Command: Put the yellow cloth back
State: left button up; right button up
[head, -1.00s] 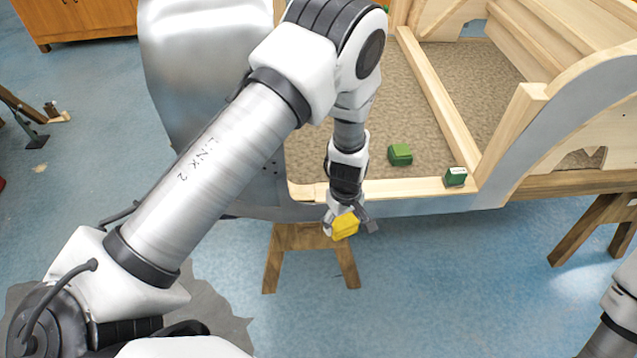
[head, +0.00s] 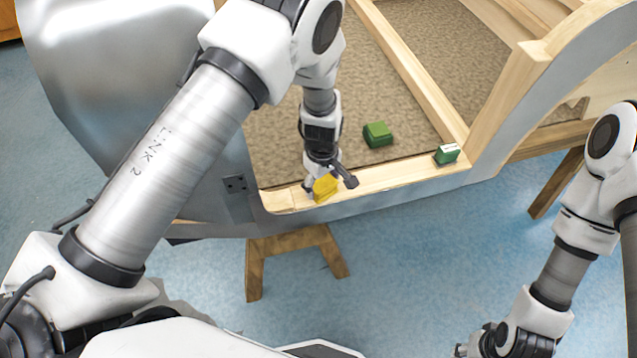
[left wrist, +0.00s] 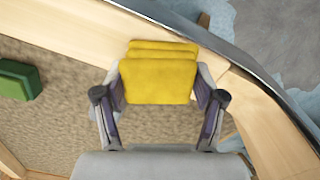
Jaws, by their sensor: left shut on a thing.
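The yellow cloth (head: 325,188) is a folded, thick pad between the fingers of my left gripper (head: 329,186). It also fills the middle of the left wrist view (left wrist: 160,72), with a finger pressed on each side. The left gripper is shut on it and points down over the wooden sill (head: 390,181) of the bodyframe. I cannot tell whether the cloth touches the sill. My right gripper (head: 478,349) is at the bottom edge of the head view, partly cut off, away from the cloth.
A green block (head: 378,134) lies on the brown floor of the frame. A green box with a white top (head: 447,154) stands on the sill to the right. A metal panel (head: 120,75) rises at left. A wooden trestle (head: 290,244) stands below.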

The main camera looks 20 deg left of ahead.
aim_at(323, 182)
pick_arm(q)
jog(key=shift+w+f, duration=0.1)
jog(key=shift+w, duration=0.05)
jog(key=o, duration=1.1)
jog(key=shift+w+d, duration=0.1)
jog(key=shift+r, duration=0.55)
notch_tip(323, 182, up, 11)
jog(key=b, duration=0.1)
jog(key=shift+b, duration=0.3)
